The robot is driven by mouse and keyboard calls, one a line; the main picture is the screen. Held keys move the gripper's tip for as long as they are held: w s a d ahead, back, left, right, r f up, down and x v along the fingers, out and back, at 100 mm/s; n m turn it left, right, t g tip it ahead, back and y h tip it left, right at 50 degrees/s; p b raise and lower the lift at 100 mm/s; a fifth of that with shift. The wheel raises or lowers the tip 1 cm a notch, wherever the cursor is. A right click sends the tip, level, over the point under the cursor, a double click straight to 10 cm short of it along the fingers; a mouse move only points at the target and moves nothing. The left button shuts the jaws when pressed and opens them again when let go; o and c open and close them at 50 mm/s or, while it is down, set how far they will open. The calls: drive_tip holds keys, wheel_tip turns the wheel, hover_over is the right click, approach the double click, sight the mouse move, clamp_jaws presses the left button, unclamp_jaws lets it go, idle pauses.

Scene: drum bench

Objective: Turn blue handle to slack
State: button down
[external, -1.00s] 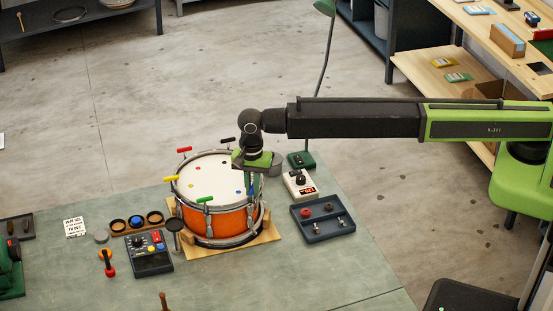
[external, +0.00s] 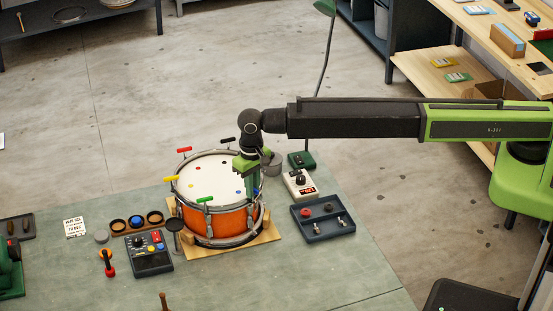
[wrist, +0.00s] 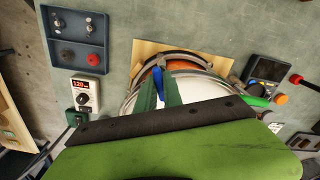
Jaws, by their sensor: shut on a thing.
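The orange drum (external: 222,221) with a white head stands on a wooden board on the bench. My gripper (external: 251,190) points down at the drum's right rim. In the wrist view its two green fingers (wrist: 159,92) are closed on the blue handle (wrist: 159,82), whose blue part shows between them. In the external view the blue handle is mostly hidden by my gripper. Red (external: 184,150), yellow (external: 171,179), green (external: 205,199) and black (external: 228,140) handles stand around the rim.
A white meter box (external: 299,184) with a lit red display stands right of the drum; it reads about 120 in the wrist view (wrist: 86,95). A dark blue tray (external: 322,222) with small parts lies beside it. A dark control box (external: 149,254) is at the left.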

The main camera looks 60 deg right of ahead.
drive_tip(key=n, duration=2.2)
drive_tip(key=shift+n, duration=0.4)
drive_tip(key=n, duration=0.6)
drive_tip(key=shift+n, duration=0.6)
